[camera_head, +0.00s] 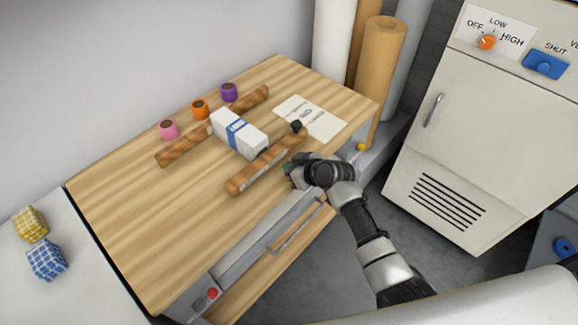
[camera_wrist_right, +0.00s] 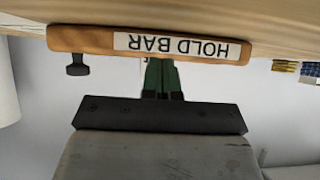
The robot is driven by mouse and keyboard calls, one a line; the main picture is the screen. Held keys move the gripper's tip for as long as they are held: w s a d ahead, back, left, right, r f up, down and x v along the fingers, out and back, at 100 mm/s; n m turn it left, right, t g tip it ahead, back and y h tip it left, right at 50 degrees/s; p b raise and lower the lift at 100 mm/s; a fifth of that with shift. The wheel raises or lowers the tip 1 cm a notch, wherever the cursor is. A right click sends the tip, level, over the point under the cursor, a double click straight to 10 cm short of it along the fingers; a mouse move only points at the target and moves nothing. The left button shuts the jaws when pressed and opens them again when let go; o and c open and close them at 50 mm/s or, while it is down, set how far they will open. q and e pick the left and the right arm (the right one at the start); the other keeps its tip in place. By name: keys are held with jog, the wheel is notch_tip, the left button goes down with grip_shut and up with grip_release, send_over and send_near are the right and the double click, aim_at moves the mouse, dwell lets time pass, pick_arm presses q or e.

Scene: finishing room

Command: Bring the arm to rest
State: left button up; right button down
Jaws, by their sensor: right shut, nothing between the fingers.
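My right gripper (camera_head: 289,167) is at the front right edge of the wooden bench, next to the near wooden bar. In the right wrist view its green fingers (camera_wrist_right: 162,76) are together with nothing between them. Its arm comes up from the lower right. The near wooden bar (camera_head: 267,163) lies on the bench; in the wrist view the bar (camera_wrist_right: 85,40) carries a label reading "HOLD BAR" and shows upside down. A black knob (camera_head: 297,126) is at its far end. I cannot tell whether the fingers touch the bar. My left gripper is not in view.
A white box with a blue band (camera_head: 239,134) lies between the near bar and a far bar (camera_head: 180,147). Pink (camera_head: 169,130), orange (camera_head: 200,109) and purple (camera_head: 229,92) spools stand behind. A drawer handle (camera_head: 296,227) is below my gripper. A cabinet (camera_head: 480,130) stands at right.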

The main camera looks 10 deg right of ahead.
jog(key=shift+s+d+r, duration=0.2)
jog(key=shift+s+r, duration=0.05)
jog(key=shift+s, duration=0.05)
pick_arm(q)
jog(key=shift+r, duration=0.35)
